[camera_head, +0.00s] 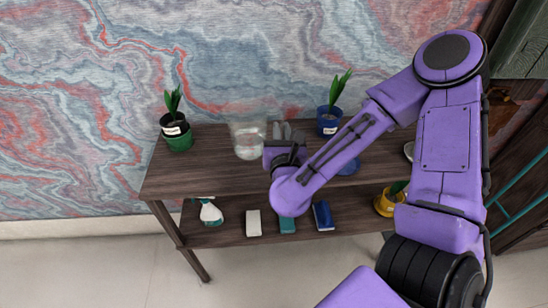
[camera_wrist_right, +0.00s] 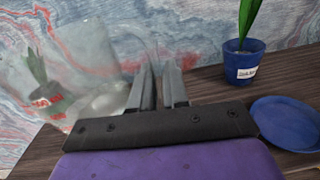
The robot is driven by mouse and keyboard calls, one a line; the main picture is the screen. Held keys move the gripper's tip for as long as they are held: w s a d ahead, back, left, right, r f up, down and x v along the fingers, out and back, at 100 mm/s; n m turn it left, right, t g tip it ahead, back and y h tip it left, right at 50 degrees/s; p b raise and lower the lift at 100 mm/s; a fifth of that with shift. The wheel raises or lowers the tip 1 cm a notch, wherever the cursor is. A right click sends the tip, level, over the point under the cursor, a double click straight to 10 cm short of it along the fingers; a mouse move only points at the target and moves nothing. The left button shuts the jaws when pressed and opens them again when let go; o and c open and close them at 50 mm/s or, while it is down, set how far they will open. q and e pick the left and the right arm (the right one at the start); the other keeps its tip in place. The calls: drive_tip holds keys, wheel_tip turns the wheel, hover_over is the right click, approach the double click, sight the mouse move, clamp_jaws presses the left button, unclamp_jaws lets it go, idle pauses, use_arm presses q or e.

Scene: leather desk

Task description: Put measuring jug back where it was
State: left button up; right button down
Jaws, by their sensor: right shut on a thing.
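The measuring jug (camera_head: 248,141) is clear and see-through, with red markings that show in the wrist view (camera_wrist_right: 45,98). It is at the back of the wooden table's top, left of my right gripper (camera_head: 282,131), and looks upright in the head view. In the wrist view the two grey fingers (camera_wrist_right: 159,88) are close together at the jug's right side. My right gripper is shut on the jug, seemingly at its handle, which the fingers mostly hide. I cannot tell whether the jug's base touches the table top. My left gripper is not in view.
The table top (camera_head: 205,180) is clear at the left front. A blue potted plant (camera_head: 328,122) and a blue dish (camera_wrist_right: 287,122) are on the right. The lower shelf holds a spray bottle (camera_head: 211,213) and several other items.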

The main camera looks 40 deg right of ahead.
drive_tip(key=w+f, duration=0.2)
drive_tip(key=w+d+f, duration=0.1)
drive_tip(key=w+f, duration=0.1)
drive_tip(key=f, duration=0.1)
drive_tip(key=shift+w+d+f, duration=0.1)
drive_tip(key=shift+w+f, duration=0.15)
drive_tip(key=f, duration=0.3)
drive_tip(key=shift+w+d+f, duration=0.1)
drive_tip(key=shift+w+f, duration=0.1)
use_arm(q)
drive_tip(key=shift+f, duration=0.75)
use_arm(e)
drive_tip(key=shift+s, duration=0.1)
drive_tip(key=shift+f+b, duration=0.15)
drive_tip(key=shift+b, duration=0.3)
drive_tip(key=c, duration=1.1)
unclamp_jaws()
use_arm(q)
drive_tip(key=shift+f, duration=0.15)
